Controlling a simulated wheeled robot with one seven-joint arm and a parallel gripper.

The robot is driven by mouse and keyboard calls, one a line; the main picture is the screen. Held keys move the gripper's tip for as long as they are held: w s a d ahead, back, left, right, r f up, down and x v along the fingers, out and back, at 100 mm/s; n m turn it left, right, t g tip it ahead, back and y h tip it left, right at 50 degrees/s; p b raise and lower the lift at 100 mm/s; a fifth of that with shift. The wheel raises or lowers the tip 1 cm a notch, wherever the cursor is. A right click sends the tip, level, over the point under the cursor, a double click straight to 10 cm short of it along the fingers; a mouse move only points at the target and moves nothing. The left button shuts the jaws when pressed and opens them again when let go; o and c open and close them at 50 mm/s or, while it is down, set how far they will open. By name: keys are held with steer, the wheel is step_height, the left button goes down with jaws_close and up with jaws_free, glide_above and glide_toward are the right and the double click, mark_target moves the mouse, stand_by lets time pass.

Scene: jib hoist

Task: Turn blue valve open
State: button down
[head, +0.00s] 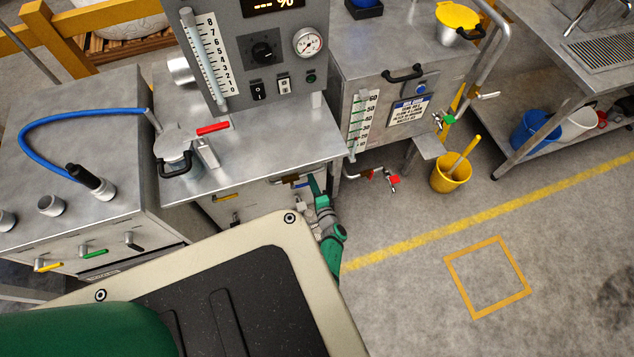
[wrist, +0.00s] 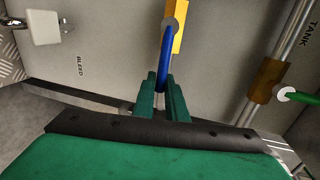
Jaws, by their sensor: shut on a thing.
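The blue valve's lever (wrist: 165,55) runs down in the wrist view from a round grey pivot on a yellow brass body (wrist: 178,38). Its lower end lies between the two green fingers of my gripper (wrist: 161,95), which are shut on it. The lever slants slightly relative to the brass body. In the head view the blue lever (head: 303,184) is a small patch under the front edge of the steel bench, beside my gripper (head: 315,186). My green and grey arm hides part of that area.
A "BLEED" label and a white fitting (wrist: 42,26) are left of the valve; a "TANK" pipe with a green lever (wrist: 297,96) is right. Red-handled taps (head: 393,180) and a yellow bucket (head: 451,172) stand right of my arm. Open floor (head: 400,265) lies front right.

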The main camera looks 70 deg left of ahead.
steer(key=shift+s+f, duration=0.15)
steer(key=shift+f, duration=0.05)
steer(key=c, duration=1.9)
jaws_free()
steer(key=shift+c, duration=0.2)
steer(key=shift+o, duration=0.9)
steer(key=shift+r, duration=0.1)
steer(key=shift+d, duration=0.1)
steer(key=w+v, duration=0.1)
steer(key=v, duration=0.9)
steer(key=shift+s+d, duration=0.3)
steer(key=shift+s, duration=0.15)
steer(key=shift+r, duration=0.15)
